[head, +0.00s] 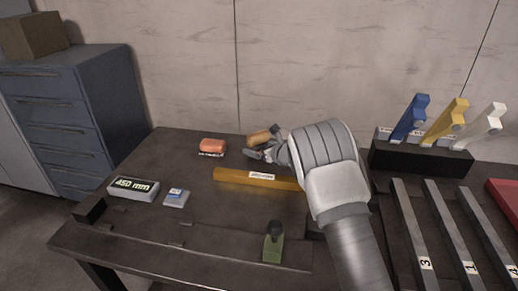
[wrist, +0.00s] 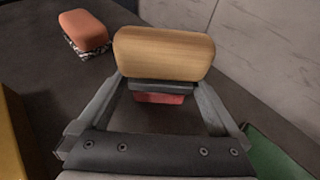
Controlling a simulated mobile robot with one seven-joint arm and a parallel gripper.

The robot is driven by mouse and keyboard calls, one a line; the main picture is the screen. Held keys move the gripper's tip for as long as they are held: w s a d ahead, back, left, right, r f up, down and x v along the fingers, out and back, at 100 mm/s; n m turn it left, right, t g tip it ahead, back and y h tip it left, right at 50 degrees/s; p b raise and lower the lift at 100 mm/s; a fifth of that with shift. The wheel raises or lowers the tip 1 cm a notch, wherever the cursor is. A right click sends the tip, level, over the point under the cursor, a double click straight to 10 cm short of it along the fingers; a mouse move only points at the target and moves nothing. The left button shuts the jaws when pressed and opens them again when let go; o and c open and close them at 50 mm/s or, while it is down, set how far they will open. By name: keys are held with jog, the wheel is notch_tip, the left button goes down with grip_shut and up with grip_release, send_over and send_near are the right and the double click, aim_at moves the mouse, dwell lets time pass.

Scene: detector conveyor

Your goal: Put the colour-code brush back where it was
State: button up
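A brush-like block with a tan wooden top (wrist: 164,53) shows at the far end of my gripper in the wrist view. A grey band and a red part show below the wood, between the fingers. The same block (head: 259,137) shows in the head view at the back of the table, just beyond my gripper (head: 256,153). My gripper (wrist: 160,92) has its fingers spread apart, one at each side of the block's lower part. I cannot tell whether they press on it. An orange block with a speckled base (head: 212,147) lies to the left; it also shows in the wrist view (wrist: 84,32).
An ochre labelled bar (head: 238,178) lies in front of my gripper. A "450 mm" box (head: 133,188), a small grey-blue box (head: 176,198) and a green item (head: 273,247) are on the table. A black rack (head: 420,159) holds blue, yellow and white pieces at right. A wall stands behind.

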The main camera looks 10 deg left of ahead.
jog(key=shift+r, duration=0.1)
jog(key=shift+r, duration=0.15)
jog(key=v, duration=1.1)
jog(key=shift+s+d+r+p, duration=0.15)
jog(key=shift+d+p, duration=0.1)
jog(key=shift+p, duration=0.1)
jog(key=s+d+r+m+t+h+p, duration=0.1)
jog(key=s+d+r+m+h+p, duration=0.25)
jog(key=d+r+m, duration=0.75)
jog(key=s+d+r+m+t+h+p, duration=0.25)
jog(key=d+r+m+h, duration=0.25)
jog(key=d+r+m, duration=0.6)
jog(key=s+d+r+m+g+h+p, duration=0.1)
jog(key=s+d+r+m+g, duration=0.15)
jog(key=s+m, duration=0.4)
jog(key=s+d+r+m+g+h+p, duration=0.1)
jog(key=s+d+r+m+p, duration=0.15)
jog(key=s+m, duration=0.35)
jog(key=s+a+m+g+p, duration=0.1)
jog(key=s+m+g+p, duration=0.1)
jog(key=s+m, duration=0.9)
jog(key=s+g, duration=0.1)
jog(key=s, duration=0.8)
jog(key=shift+s+g, duration=0.3)
jog(key=shift+s, duration=0.05)
